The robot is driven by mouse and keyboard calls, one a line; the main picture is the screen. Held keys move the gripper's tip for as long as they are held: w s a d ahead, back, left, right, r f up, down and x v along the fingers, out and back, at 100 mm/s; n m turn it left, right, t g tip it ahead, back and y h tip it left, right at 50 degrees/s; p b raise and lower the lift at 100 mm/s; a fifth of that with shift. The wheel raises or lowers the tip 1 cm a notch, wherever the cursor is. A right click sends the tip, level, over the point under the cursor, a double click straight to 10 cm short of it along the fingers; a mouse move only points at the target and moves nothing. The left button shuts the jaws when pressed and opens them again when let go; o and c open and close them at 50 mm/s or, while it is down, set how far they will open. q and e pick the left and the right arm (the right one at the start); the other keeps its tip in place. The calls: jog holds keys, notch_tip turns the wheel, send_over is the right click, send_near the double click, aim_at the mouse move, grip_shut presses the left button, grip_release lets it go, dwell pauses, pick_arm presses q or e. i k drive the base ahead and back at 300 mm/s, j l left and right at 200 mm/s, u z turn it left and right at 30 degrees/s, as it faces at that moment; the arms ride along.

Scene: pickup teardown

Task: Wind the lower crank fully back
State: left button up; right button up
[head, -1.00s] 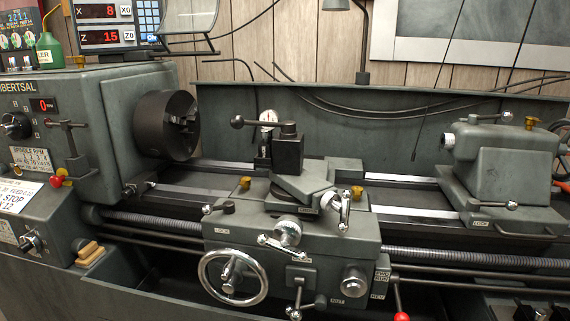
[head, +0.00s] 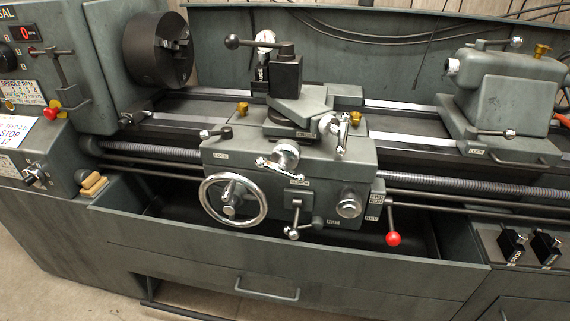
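A lathe carriage (head: 330,178) stands mid-bed in the head view. A large chrome handwheel (head: 233,200) is at the carriage's lower left. I cannot tell from labels which one is called the lower crank. Neither of my grippers is in view.
The chuck (head: 158,50) is at left and the tailstock (head: 508,90) at right. A red-knobbed lever (head: 393,238) hangs right of the carriage. A tool post with a long lever (head: 238,42) rises above the slide. The chip tray (head: 420,258) lies below. Floor shows at lower left.

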aim_at(284, 158)
jog(key=i+j, duration=0.25)
jog(key=j, duration=0.15)
jog(key=i+j, duration=0.2)
jog(key=j, duration=0.15)
jog(key=i+j+z, duration=0.1)
jog(key=i+j, duration=0.15)
jog(key=j, duration=0.15)
jog(key=i+j, duration=0.25)
jog(key=j, duration=0.15)
